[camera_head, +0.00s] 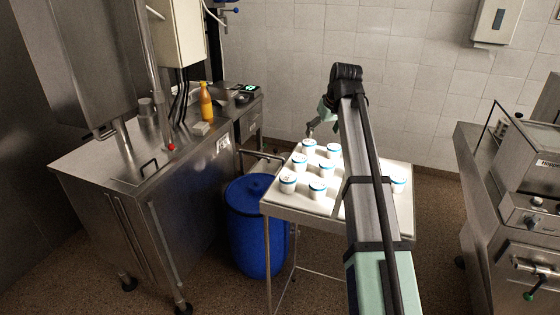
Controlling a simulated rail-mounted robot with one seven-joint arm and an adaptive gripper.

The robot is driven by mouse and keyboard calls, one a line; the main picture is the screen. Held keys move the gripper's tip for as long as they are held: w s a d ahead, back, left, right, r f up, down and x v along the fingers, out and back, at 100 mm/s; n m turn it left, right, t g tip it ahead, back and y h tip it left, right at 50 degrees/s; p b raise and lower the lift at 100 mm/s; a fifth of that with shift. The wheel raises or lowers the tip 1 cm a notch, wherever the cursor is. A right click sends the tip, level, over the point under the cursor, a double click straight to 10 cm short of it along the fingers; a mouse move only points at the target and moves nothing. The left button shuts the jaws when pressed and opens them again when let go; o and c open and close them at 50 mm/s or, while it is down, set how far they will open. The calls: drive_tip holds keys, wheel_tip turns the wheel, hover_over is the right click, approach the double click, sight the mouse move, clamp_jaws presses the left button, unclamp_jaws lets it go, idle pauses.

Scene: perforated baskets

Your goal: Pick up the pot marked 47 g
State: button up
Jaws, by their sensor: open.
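Several small white pots with blue bands stand upright on a pale table (286,205). I see a front-left pot (287,185), a front-middle pot (317,191), a pot at the left (299,162), one in the middle (326,169), a back-left pot (309,147), a back-right pot (333,152) and a right pot (398,184). The marks are too small to read, so I cannot tell which is 47 g. My gripper (311,132) is open near the table's far edge, behind the back-left pot. My arm hides the table's middle right.
A blue barrel (252,235) stands left of the table. A steel machine (525,180) stands at the right. A tiled wall (420,70) is behind.

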drive_tip(key=a+r+n, duration=0.1)
drive_tip(key=a, duration=0.3)
drive_tip(key=p, duration=0.4)
approach(300, 158)
drive_tip(key=x, duration=0.6)
drive_tip(key=shift+d, duration=0.2)
drive_tip(key=shift+p+x, duration=1.05)
drive_tip(key=shift+x, duration=1.6)
drive_tip(key=shift+s+a, duration=0.15)
drive_tip(key=c, duration=1.3)
